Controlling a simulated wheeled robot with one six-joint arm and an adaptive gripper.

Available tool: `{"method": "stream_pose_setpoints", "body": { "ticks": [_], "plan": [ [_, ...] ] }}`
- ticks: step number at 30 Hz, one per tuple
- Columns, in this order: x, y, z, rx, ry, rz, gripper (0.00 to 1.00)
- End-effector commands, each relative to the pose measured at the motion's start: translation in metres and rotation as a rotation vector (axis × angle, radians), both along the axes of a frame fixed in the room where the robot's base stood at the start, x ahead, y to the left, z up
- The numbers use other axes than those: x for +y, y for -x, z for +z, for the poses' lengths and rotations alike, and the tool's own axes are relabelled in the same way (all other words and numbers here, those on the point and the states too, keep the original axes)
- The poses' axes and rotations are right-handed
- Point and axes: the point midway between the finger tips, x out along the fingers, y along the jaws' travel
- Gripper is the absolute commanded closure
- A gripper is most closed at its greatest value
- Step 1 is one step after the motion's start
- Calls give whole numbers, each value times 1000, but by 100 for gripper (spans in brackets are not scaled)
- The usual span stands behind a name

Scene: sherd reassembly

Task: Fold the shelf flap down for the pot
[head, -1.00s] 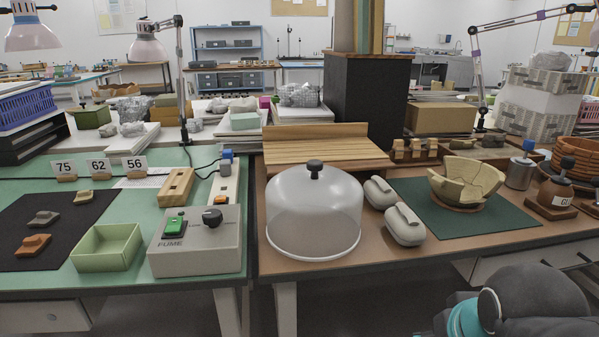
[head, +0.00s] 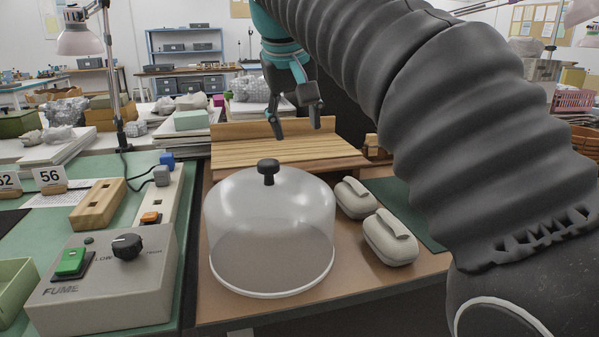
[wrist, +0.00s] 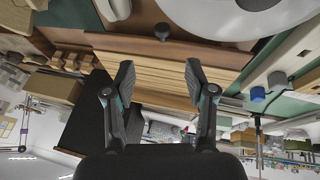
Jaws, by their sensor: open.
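The shelf flap (head: 315,153) is a slatted light-wood board at the back of the brown bench, below a plain upright wooden board (head: 232,131). Its slats also show in the wrist view (wrist: 157,66); I cannot tell whether it lies level or tilted. A dark round knob (wrist: 162,32) shows just beyond the slats in the wrist view. My gripper (head: 295,130) is open and empty, with its fingers pointing down over the back of the slats. In the wrist view, its fingertips (wrist: 159,72) stand apart across the slats; contact is unclear. The pot is hidden in the head view.
A clear dome (head: 270,225) with a black knob stands in front of the flap. Two grey pouches (head: 389,237) lie to its right, beside a green mat (head: 405,200). A fume control box (head: 105,275) stands at left. My arm covers the right side.

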Motion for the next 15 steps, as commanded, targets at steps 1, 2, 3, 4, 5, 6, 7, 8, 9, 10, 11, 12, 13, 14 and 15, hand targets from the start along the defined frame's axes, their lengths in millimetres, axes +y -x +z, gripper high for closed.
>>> {"method": "stream_pose_setpoints", "body": {
  "ticks": [1, 2, 3, 4, 5, 6, 7, 8, 9, 10, 11, 12, 13, 14, 15],
  "plan": [
    [5, -2, 0, 0, 2, 2, 45],
    [7, -3, 1, 0, 3, 3, 45],
    [8, -3, 1, -1, 4, 2, 45],
    [9, -4, 0, -1, 5, 3, 45],
    [9, -5, -1, -1, 6, 3, 45],
    [8, -6, -4, 0, 5, 2, 45],
    [8, -7, -6, 1, 7, 1, 45],
    [7, -9, -10, 0, 6, 0, 45],
    [6, -11, -15, 0, 6, 0, 45],
    [6, -13, -19, 0, 6, 0, 45],
    [5, -15, -24, 1, 6, 0, 45],
    [5, -18, -31, 0, 6, 0, 45],
    [4, -20, -36, 0, 6, 0, 45],
    [4, -23, -42, 2, 7, 1, 45],
    [3, -26, -48, 0, 6, 0, 45]
  ]
}}
